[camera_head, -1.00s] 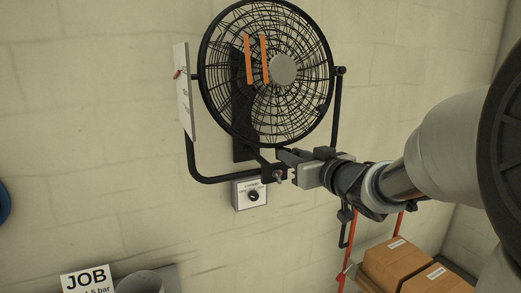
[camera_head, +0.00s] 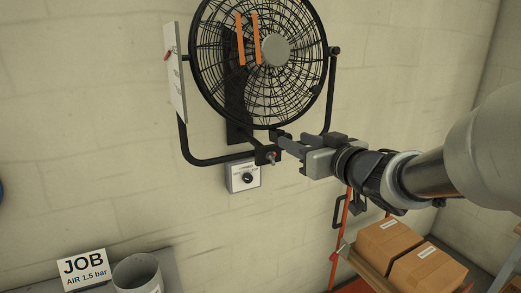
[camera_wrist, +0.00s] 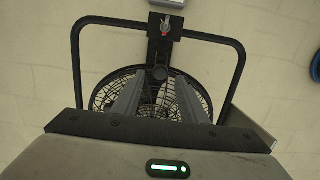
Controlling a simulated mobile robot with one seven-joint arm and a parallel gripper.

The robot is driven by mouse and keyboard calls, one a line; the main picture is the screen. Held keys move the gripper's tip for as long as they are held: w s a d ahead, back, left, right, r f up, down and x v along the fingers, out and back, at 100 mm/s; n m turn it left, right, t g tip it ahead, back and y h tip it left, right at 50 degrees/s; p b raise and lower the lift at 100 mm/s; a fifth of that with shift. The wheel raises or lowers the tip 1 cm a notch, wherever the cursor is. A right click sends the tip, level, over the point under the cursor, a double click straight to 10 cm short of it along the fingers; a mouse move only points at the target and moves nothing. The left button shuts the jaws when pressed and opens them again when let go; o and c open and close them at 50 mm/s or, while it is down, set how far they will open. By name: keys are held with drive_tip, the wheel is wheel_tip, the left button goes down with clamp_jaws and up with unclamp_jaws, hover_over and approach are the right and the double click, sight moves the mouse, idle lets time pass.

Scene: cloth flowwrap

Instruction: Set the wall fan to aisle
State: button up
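The wall fan (camera_head: 275,52) has a round black cage, a grey hub and two orange strips, and hangs in a black U-shaped yoke (camera_head: 185,140). A white plate (camera_head: 176,75) with a red pointer (camera_head: 167,56) stands at its left side; its lettering is too small to read. My gripper (camera_head: 280,137) is just below the cage, by the yoke's lower bar. In the wrist view its two fingers (camera_wrist: 157,88) are apart with nothing held between them, and the fan cage (camera_wrist: 150,92) lies beyond them. A silver bolt with a red part (camera_wrist: 165,27) shows on the yoke's central block.
A grey control box (camera_head: 243,177) with a black knob is on the wall below the yoke. Cardboard boxes (camera_head: 388,246) lie at the lower right beside a red frame (camera_head: 341,235). A JOB sign (camera_head: 83,268) and a grey cylinder (camera_head: 137,274) are at lower left.

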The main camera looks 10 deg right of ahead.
drive_tip(key=p+v, duration=0.1)
drive_tip(key=v, duration=1.1)
drive_tip(key=shift+s, duration=0.1)
drive_tip(key=w+d+r+m+h, duration=0.1)
drive_tip(key=w+d+m+h, duration=0.1)
drive_tip(key=d+m+h, duration=0.35)
drive_tip(key=s+f+g+h+p, duration=0.1)
drive_tip(key=s+f+g+h, duration=0.2)
drive_tip(key=s+f+g, duration=0.1)
drive_tip(key=s+a+f+n+g+y, duration=0.2)
drive_tip(key=s+a+f+g, duration=0.4)
drive_tip(key=s+a, duration=0.5)
drive_tip(key=shift+a+f+y, duration=0.55)
drive_tip(key=shift+a+y, duration=0.1)
drive_tip(key=shift+a, duration=0.05)
